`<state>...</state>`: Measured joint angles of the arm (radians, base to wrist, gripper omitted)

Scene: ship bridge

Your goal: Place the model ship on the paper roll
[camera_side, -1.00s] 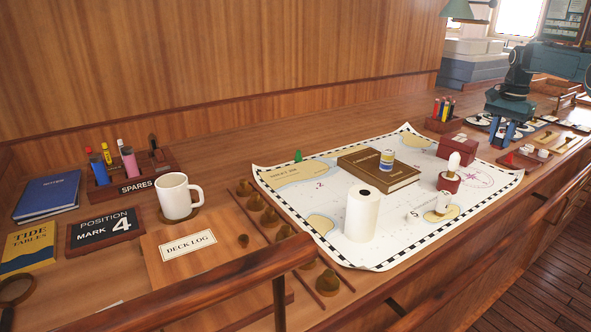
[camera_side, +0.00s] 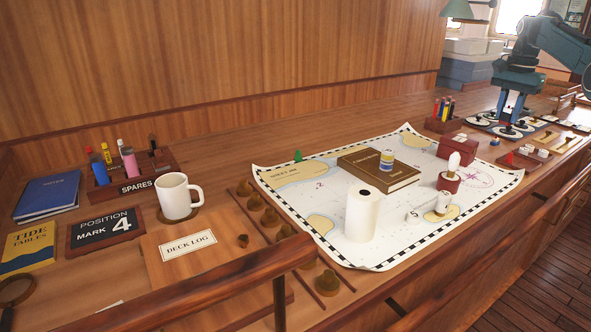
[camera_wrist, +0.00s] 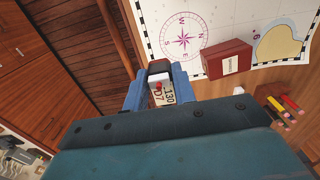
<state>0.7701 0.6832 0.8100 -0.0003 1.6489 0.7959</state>
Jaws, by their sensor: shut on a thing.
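The white paper roll (camera_side: 363,213) stands upright on the chart in the side view. My gripper (camera_side: 510,112) is high at the far right, above the counter and well away from the roll. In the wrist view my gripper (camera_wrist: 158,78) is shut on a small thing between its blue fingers. A dark brown end and white lettered patches with a red spot show there; I cannot tell which of these belong to the held thing, or whether it is the model ship. I make out no model ship elsewhere.
A pencil holder (camera_side: 440,118) stands behind. A wooden rail (camera_side: 200,290) crosses the front.

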